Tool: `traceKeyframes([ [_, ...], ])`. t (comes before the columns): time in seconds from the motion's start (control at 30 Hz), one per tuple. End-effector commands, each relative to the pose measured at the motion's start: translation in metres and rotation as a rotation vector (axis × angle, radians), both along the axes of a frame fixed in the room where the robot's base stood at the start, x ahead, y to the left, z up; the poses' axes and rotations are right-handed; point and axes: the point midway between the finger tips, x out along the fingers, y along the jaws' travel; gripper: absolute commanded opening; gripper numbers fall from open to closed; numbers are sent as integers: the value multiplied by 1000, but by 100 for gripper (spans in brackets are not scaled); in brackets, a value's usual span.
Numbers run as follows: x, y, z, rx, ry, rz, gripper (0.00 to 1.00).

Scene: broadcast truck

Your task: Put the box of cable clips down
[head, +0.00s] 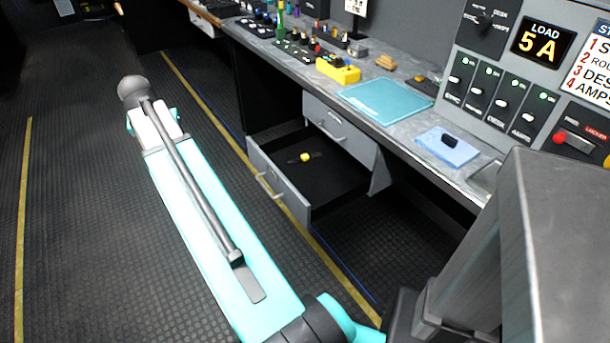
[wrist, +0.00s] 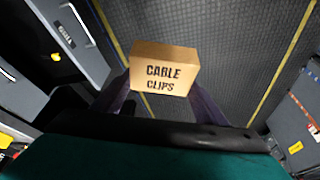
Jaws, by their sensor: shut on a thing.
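In the wrist view, the box of cable clips (wrist: 163,68) is a tan cardboard box with dark lettering reading CABLE CLIPS. My gripper (wrist: 160,98) is shut on it, with a dark finger at each side of the box. The box is held up over the dark textured floor. In the head view, my turquoise arm reaches out over the floor, and neither the box nor the gripper's fingers show there.
An open drawer (head: 270,182) under the counter juts into the aisle, with a small yellow item (head: 305,157) inside. The counter carries a teal mat (head: 388,101), a yellow block (head: 338,70) and a blue pad (head: 447,151). The floor (head: 75,190) left of my arm is clear.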

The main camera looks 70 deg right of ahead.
Motion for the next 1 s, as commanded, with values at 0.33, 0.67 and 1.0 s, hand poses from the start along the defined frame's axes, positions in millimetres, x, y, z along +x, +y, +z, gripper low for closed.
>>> traceKeyframes([
  [0.33,-70,-104,-54,-2,2,-301,42],
  [0.67,-151,-186,-100,-9,0,-580,42],
  [1.0,-248,-256,-148,-22,-4,-864,42],
])
